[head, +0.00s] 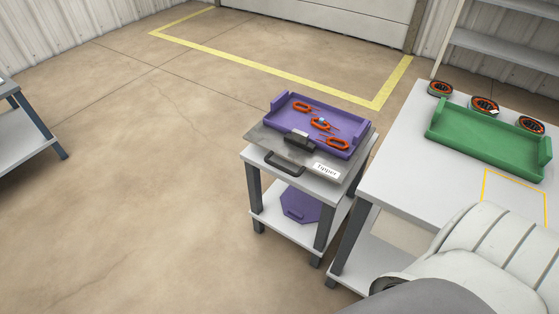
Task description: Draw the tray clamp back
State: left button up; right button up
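A purple tray (285,107) lies on a grey plate (262,136) on top of a small table labelled "Tipper". Several orange parts (320,124) lie in the tray. A dark block (299,140), which looks like the tray clamp, sits at the tray's front edge; I cannot tell whether it touches the tray. A dark handle (284,166) sticks out at the plate's front. Part of my own arm shows at the lower right. Neither gripper is in view.
A white table (405,190) stands close on the right with a green tray (490,143), several orange-and-black spools (441,88) and a yellow outline. A purple lidlike piece (300,205) is on the small table's lower shelf.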

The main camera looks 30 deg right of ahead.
aim_at(299, 139)
jog(key=z, duration=1.25)
